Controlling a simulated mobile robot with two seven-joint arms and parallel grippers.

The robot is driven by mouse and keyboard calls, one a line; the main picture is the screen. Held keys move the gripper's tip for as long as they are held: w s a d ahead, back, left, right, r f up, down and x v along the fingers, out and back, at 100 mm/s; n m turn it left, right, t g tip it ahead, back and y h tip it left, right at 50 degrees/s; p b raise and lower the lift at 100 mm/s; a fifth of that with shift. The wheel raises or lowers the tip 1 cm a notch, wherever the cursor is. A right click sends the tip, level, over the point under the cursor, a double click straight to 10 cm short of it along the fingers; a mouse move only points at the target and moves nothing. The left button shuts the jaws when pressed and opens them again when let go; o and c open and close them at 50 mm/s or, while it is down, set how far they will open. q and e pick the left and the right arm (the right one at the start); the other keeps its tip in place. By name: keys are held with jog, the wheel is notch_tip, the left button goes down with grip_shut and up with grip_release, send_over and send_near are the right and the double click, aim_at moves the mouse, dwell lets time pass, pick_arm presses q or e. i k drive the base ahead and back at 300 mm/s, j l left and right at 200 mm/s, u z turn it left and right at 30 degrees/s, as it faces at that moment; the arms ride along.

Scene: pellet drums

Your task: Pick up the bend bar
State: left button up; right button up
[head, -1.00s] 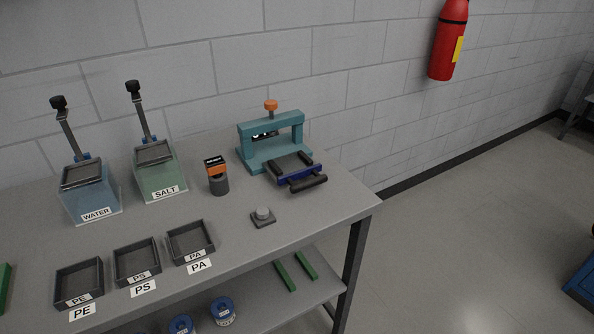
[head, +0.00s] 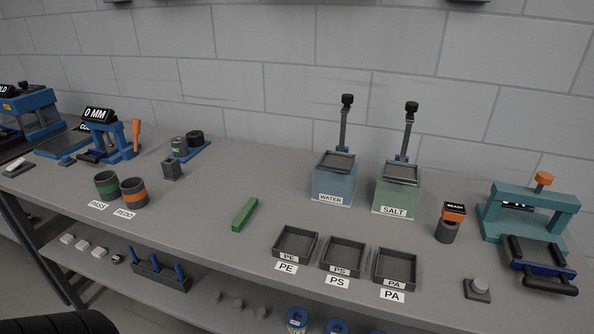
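A green bar (head: 245,214) lies on the grey workbench (head: 225,245), left of the small dark trays. It is the only loose bar that shows on the bench top, and it carries no readable label, so I take it as the bend bar. Nothing touches it and its top is uncovered. Neither of my grippers shows in the head view.
Dark trays PE (head: 276,249), PS (head: 326,262) and PA (head: 378,275) stand right of the bar. Behind are the WATER tank (head: 334,184) and SALT tank (head: 396,197). A teal press (head: 490,215) stands far right. PASS (head: 107,187) and REDO (head: 134,194) cups stand left.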

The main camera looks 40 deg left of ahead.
aim_at(238, 225)
jog(key=u, duration=1.6)
jog(key=i+j+z, duration=0.15)
jog(key=j+z, duration=0.2)
jog(key=j, duration=0.55)
jog(key=j+z, duration=0.35)
jog(key=j, duration=0.55)
